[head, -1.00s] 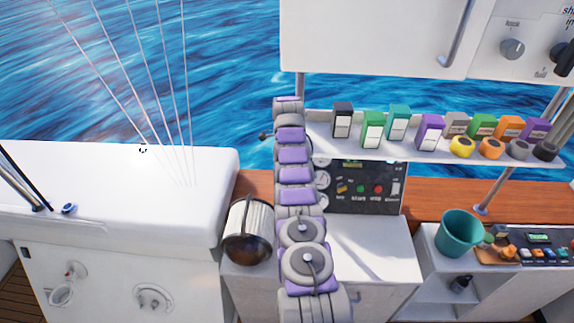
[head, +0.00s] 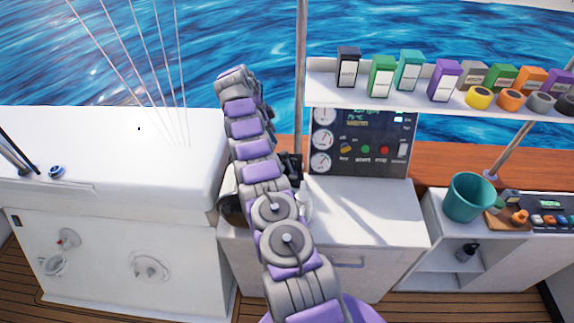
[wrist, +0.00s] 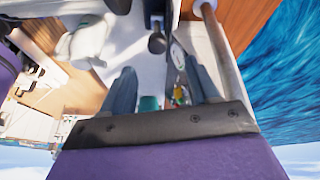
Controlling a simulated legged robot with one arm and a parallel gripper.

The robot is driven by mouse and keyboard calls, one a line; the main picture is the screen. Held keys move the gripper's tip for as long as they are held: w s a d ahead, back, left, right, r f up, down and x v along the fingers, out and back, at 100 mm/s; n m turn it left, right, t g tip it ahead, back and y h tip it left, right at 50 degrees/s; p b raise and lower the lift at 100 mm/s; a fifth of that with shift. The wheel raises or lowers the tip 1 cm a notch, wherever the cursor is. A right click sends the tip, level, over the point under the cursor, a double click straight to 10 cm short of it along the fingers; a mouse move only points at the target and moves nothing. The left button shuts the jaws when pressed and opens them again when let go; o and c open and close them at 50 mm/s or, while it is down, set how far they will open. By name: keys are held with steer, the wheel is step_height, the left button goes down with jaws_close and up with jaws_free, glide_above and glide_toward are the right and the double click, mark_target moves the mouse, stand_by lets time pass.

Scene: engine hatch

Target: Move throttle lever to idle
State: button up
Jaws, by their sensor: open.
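My gripper (wrist: 159,66) is open in the wrist view, its two grey fingers spread apart with nothing between their tips. A dark rounded knob on a short stem (wrist: 157,42), which looks like the throttle lever, shows just beyond the fingertips, close to the gap between them. I cannot tell its exact distance or setting. In the head view a black part (head: 292,165) shows just right of my arm, left of the engine panel; I cannot tell whether it is the lever. My arm hides my gripper there.
The engine panel (head: 362,140) has gauges and coloured buttons. A shelf (head: 425,97) holds boxes and tape rolls above it. A metal pole (head: 301,60) stands near my arm. A teal bucket (head: 468,197) is at the right.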

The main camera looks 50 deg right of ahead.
mark_target(287, 160)
steer(key=b+x, duration=0.1)
steer(key=x, duration=0.6)
steer(key=b+x, duration=0.2)
steer(key=x, duration=0.6)
steer(key=shift+s+a, duration=0.1)
steer(key=shift+a, duration=0.15)
steer(key=shift+c, duration=0.2)
jaws_close()
